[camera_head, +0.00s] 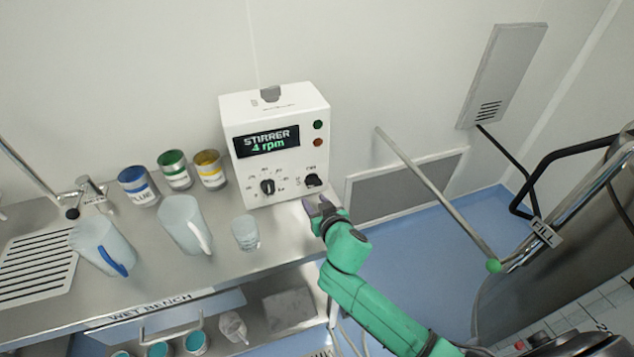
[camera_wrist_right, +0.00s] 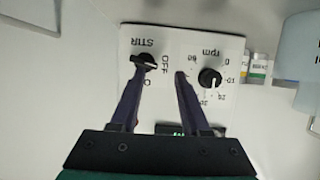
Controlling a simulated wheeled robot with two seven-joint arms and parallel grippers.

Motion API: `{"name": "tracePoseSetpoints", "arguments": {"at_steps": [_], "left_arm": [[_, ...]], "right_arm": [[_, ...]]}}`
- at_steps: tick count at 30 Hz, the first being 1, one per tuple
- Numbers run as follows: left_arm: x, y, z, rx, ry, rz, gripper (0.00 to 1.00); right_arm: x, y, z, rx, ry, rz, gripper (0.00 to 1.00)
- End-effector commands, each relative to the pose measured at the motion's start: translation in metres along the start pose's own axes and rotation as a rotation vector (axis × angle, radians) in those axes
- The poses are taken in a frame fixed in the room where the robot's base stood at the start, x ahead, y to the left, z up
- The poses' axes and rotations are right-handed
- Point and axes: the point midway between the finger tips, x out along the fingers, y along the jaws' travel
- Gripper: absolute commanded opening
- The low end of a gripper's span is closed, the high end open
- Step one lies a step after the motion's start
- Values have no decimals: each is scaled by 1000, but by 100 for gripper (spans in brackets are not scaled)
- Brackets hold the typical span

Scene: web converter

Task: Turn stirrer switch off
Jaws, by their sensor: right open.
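The white stirrer box (camera_head: 275,142) stands on the wet bench against the wall, and its display (camera_head: 267,141) reads "STIRRER 4 rpm". The black stirrer switch (camera_head: 313,181) is at the lower right of its front, and also shows in the wrist view (camera_wrist_right: 144,61), upside down, beside "STIR" and "OFF". I cannot tell its exact setting. The rpm knob (camera_head: 267,187) is left of it, and also shows in the wrist view (camera_wrist_right: 209,78). My right gripper (camera_head: 318,204) is open just in front of the switch; in the wrist view one fingertip (camera_wrist_right: 160,76) is close to it. Contact is unclear.
A metal rod (camera_head: 435,195) with a green tip slants at the right. Blue floor (camera_head: 425,255) lies open beyond the bench.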

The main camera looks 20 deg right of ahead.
Motion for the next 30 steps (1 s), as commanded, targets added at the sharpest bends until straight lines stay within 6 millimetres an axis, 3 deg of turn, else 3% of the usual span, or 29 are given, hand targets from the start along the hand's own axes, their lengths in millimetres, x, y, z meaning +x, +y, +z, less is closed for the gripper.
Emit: {"name": "tracePoseSetpoints", "arguments": {"at_steps": [30], "left_arm": [[0,-1,0,1,0,-1,50]], "right_arm": [[-78,-34,27,1,-1,-1,46]]}}
